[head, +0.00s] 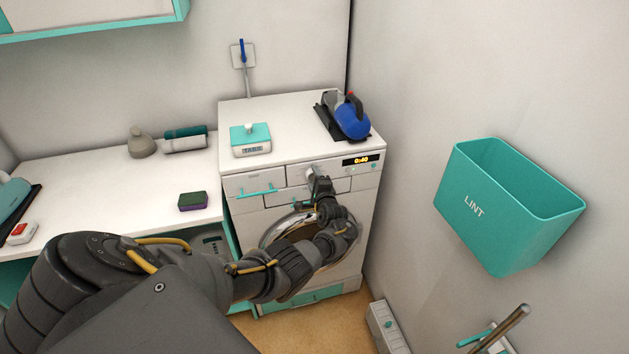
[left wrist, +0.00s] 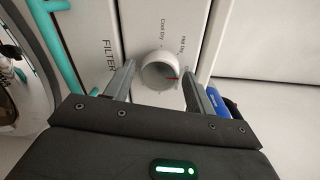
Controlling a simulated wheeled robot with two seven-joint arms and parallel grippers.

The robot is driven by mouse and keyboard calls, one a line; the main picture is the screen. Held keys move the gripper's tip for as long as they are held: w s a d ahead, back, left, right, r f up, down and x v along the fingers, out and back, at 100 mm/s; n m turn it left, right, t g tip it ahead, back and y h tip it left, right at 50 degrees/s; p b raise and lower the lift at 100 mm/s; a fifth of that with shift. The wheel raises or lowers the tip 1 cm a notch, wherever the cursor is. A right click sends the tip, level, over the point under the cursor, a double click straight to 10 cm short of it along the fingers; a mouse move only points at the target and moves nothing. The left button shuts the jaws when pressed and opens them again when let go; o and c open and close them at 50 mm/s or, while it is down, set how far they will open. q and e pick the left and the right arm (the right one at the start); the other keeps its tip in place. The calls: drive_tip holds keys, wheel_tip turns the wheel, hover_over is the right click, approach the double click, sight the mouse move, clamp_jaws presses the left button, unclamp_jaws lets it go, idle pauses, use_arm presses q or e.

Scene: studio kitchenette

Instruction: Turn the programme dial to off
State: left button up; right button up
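The programme dial (left wrist: 160,70) is a round white knob with a red pointer mark, on the white front panel of the machine (head: 235,120). Labels reading "Cool Dry" and what looks like "Hot Dry" are beside it. In the left wrist view the red mark is at the knob's lower right. My left gripper (left wrist: 158,88) is open, with one finger on each side of the dial. A gap shows at the left finger; contact at the right finger is unclear. In the head view the left gripper (head: 318,184) is at the panel and partly covers the dial (head: 310,172). My right gripper is not in view.
A lit display (head: 361,160) is right of the dial, and a teal handle (head: 257,190) left of it. A teal lint bin (head: 490,215) is on the right wall.

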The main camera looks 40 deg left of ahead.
use_arm(q)
drive_tip(key=shift+o, duration=1)
drive_tip(key=shift+s+d, duration=0.1)
drive_tip(key=shift+d, duration=0.05)
drive_tip(key=v, duration=1)
drive_tip(key=shift+d+p, duration=0.2)
drive_tip(key=shift+p, duration=0.2)
drive_tip(key=shift+s, duration=0.1)
